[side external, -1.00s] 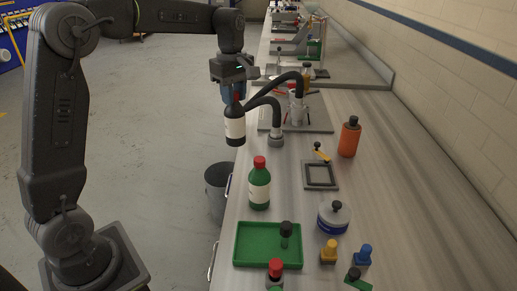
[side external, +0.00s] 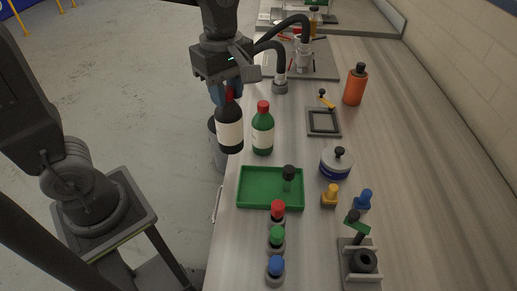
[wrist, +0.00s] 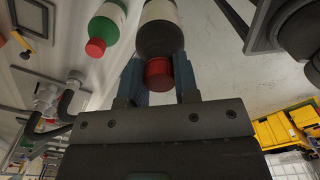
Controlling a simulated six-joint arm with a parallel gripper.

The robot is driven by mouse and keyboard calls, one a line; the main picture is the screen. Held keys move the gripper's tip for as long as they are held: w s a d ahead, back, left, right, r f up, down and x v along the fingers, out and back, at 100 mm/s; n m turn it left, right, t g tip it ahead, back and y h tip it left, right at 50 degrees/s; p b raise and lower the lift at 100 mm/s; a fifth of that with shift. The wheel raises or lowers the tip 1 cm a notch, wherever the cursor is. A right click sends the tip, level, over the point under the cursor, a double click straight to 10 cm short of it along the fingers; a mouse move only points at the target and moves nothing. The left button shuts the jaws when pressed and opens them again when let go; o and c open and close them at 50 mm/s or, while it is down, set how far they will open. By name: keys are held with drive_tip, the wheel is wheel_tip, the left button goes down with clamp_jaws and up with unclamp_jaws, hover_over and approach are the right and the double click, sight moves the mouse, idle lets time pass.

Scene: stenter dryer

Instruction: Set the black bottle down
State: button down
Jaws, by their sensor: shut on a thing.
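The black bottle (side external: 229,132) has a white label and a red cap. My gripper (side external: 227,94) is shut on its cap from above, and the bottle hangs upright by the bench's left edge. I cannot tell how far its base is from the bench top. In the wrist view the bottle (wrist: 160,32) points away from me, with its red cap (wrist: 159,73) between the blue fingers (wrist: 160,82). A green bottle with a red cap (side external: 263,132) stands just right of it on the bench; it also shows in the wrist view (wrist: 106,25).
A green tray (side external: 252,204) holding a dark-knobbed stamp lies nearer the camera. An orange bottle (side external: 355,86), a square frame (side external: 323,122) and a round white-blue pot (side external: 336,163) stand to the right.

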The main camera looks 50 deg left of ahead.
drive_tip(key=d+f, duration=0.7)
drive_tip(key=f, duration=0.1)
drive_tip(key=shift+w+f, duration=0.15)
drive_tip(key=shift+w, duration=0.15)
drive_tip(key=shift+d+f, duration=0.1)
drive_tip(key=shift+f, duration=0.05)
drive_tip(key=c, duration=0.9)
unclamp_jaws()
drive_tip(key=shift+o, duration=0.2)
